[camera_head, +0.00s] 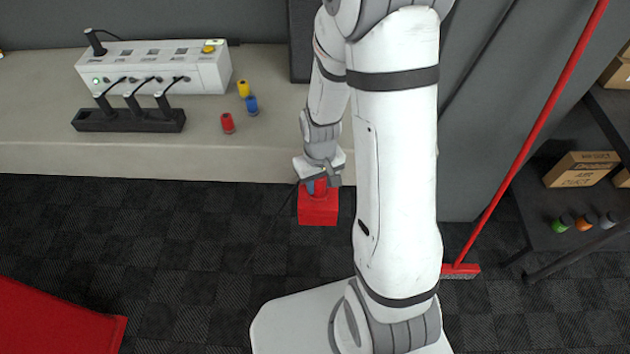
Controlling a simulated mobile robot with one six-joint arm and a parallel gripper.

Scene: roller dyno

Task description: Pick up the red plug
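A small red cylinder (228,123), which looks like the red plug, stands on the pale ledge left of my gripper. My gripper (319,184) points down in front of the ledge's edge, apart from that cylinder. A larger red block (318,208) with a narrower red top is directly at my fingertips. A small blue patch shows beside its top. The fingers are small and partly hidden, so I cannot tell whether they are shut on the block or only over it.
A yellow cylinder (244,88) and a blue one (251,105) stand near the red one. A white box (155,67) and a black strip with several black plugs (129,119) are further left. A red-handled broom (540,130) leans at right, beside a dark shelf (575,235).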

